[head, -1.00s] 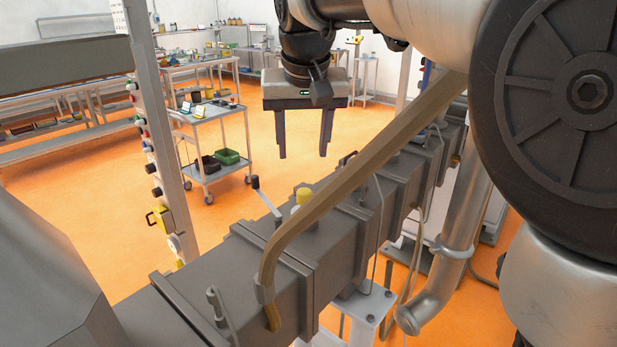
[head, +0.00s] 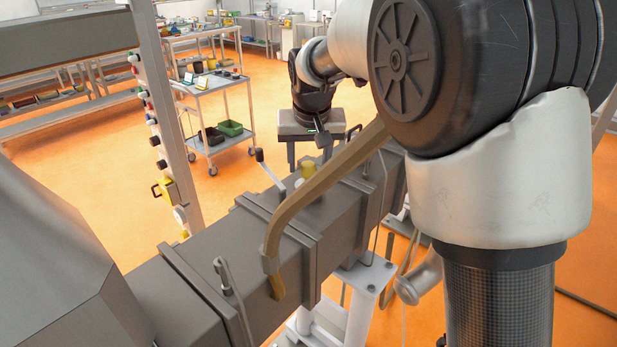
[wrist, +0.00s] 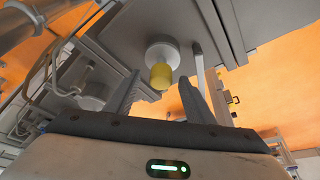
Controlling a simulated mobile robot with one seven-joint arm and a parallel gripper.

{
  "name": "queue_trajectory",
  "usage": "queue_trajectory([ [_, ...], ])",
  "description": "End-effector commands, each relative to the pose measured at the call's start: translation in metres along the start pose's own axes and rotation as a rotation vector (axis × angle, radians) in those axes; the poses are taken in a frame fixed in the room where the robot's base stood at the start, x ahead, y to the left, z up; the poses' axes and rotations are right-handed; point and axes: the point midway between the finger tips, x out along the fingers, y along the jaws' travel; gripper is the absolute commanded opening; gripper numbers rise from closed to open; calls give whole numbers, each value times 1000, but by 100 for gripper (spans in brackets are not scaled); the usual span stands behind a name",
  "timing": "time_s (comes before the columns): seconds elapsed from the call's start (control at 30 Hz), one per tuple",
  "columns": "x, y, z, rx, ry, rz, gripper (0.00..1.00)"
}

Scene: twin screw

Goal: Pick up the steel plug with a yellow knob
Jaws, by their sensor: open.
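The steel plug (wrist: 162,52) with its yellow knob (wrist: 161,76) sits on the grey barrel and shows in the wrist view between my fingers. In the head view the yellow knob (head: 308,169) stands on top of the barrel, just below my gripper. My gripper (head: 309,158) is open and points down, its two fingers on either side of the knob's line in the wrist view. I see no contact between fingers and knob. My arm's links and the brown hose partly hide this area in the head view.
The grey barrel (head: 205,285) runs diagonally through the view. A brown hose (head: 318,183) arches over it close to the plug. A thin upright lever (head: 266,168) stands left of the knob. A trolley (head: 222,102) stands behind on the orange floor.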

Motion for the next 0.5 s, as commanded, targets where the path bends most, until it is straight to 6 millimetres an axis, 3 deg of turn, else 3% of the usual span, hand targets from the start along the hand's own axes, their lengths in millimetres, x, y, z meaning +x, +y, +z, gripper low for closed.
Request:
queue_trajectory([
  [0.13, 16, -1, 0, -1, -1, 0, 49],
  [0.4, 19, -1, 0, -2, 1, -1, 49],
  [0.5, 19, -1, 0, -2, 1, -1, 32],
])
